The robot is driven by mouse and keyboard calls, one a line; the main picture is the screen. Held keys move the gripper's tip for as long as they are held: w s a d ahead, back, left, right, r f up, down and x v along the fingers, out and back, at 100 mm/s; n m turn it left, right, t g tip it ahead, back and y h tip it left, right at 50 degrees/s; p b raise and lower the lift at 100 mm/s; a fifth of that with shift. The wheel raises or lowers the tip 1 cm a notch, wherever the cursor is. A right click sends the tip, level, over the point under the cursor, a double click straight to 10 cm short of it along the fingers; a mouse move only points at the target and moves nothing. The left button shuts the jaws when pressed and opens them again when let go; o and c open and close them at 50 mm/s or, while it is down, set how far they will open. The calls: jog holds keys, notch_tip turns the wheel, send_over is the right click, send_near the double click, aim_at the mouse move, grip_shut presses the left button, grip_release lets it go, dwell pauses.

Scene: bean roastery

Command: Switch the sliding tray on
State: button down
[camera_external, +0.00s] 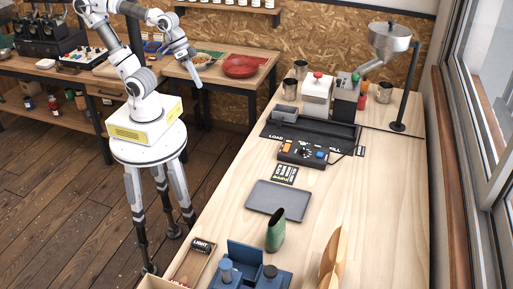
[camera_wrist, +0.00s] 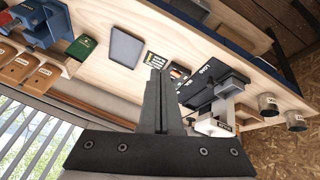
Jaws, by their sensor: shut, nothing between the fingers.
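The sliding tray unit is a long black track (camera_external: 335,134) marked LOAD at its left end, on the wooden table in the external view. A grey block (camera_external: 285,113) sits at its left end. In front of it stands a dark control box (camera_external: 303,153) with orange, green and blue controls; their settings are too small to read. In the wrist view the black track (camera_wrist: 206,76) lies right of my fingers, and the control box is partly hidden behind them. My gripper (camera_external: 198,84) is shut and empty, pointing down left of the table; its fingers (camera_wrist: 157,75) fill the middle of the wrist view.
A white machine (camera_external: 317,93), metal cups and a hopper (camera_external: 389,40) stand behind the track.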

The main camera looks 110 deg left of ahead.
jog(key=w+a+f+n+p, duration=0.1)
jog(key=w+a+f+n, duration=0.3)
jog(key=n, duration=0.5)
jog(key=w+a+f+n+p, duration=0.1)
jog(key=w+a+n, duration=0.1)
jog(key=w+n, duration=0.6)
jog(key=a+f+n+y+p, duration=0.1)
jog(key=a+f+n, duration=0.4)
jog(key=n, duration=0.5)
jog(key=w+a+f+n+g+y+p, duration=0.1)
jog(key=a+f+n, duration=0.5)
jog(key=a+n, duration=0.3)
jog(key=shift+w+a+n+g+y, duration=0.15)
jog(key=shift+w+n+g+y, duration=0.2)
jog(key=shift+n, duration=0.35)
jog(key=shift+f, duration=0.1)
jog(key=b+x, duration=0.4)
jog(key=x, duration=0.6)
jog(key=shift+s+b, duration=0.2)
jog(key=shift+b, duration=0.1)
jog(key=w, duration=0.1)
jog(key=w+a+p, duration=0.1)
jog(key=w, duration=0.1)
jog(key=shift+a, duration=0.15)
jog(key=shift+w+a, duration=0.25)
jog(key=shift+w, duration=0.15)
